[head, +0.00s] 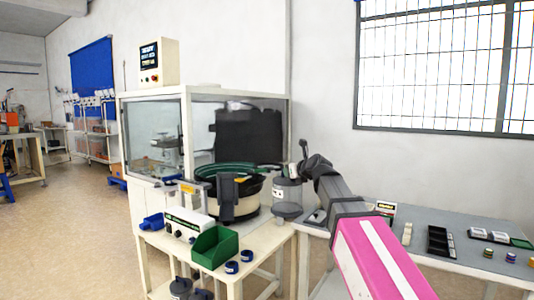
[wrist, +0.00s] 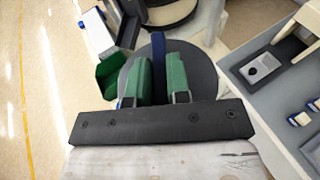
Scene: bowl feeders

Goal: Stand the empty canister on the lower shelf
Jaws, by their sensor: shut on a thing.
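A grey canister (head: 290,192) with a dark base hangs upright to the right of the bowl feeder in the head view. In the wrist view its dark round top (wrist: 203,77) lies below my gripper (wrist: 159,70). The green fingers are shut on a blue upright piece (wrist: 158,45) on that top. Whether the canister is empty does not show. Under the cream bench (head: 262,254), dark canisters (head: 181,288) show low down at the picture's bottom edge. The lower shelf's surface is mostly hidden there.
A green bin (head: 213,247), a white control box (head: 188,222) and small blue-topped pieces (head: 232,267) sit on the bench. The bowl feeder (head: 238,197) stands behind them. A grey table (head: 459,245) with trays and small parts is at the right.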

